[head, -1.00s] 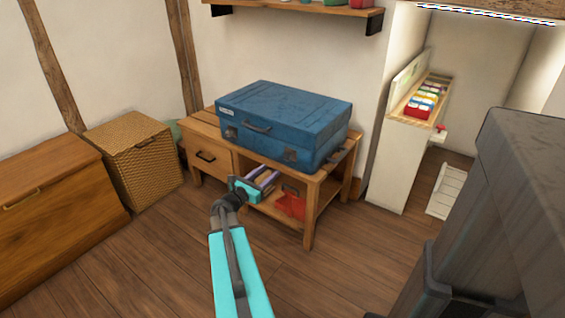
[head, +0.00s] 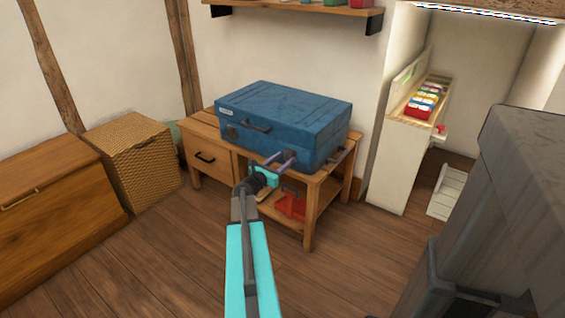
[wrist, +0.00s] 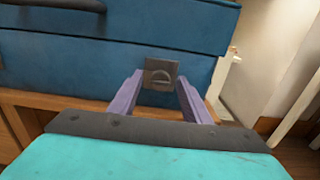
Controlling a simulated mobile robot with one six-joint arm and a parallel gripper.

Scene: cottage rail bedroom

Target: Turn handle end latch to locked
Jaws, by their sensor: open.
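A blue suitcase (head: 284,118) lies closed on the wooden bench. A dark handle (head: 256,126) sits on its front face, with a dark latch (head: 232,131) left of it. A second latch, at the right end of the front, is hidden behind my gripper in the head view. In the wrist view this latch (wrist: 160,74) is a dark square plate with a small curved piece. My gripper (head: 279,158) is open with purple fingers, pointing at that latch. In the wrist view the fingers (wrist: 160,95) stand on both sides of the latch, with nothing held between them.
The wooden bench (head: 204,140) has a drawer at left and an open shelf with a red item (head: 291,206). A wicker basket (head: 130,160) and wooden chest (head: 55,200) stand left. A white cabinet (head: 400,160) stands right. The floor in front is clear.

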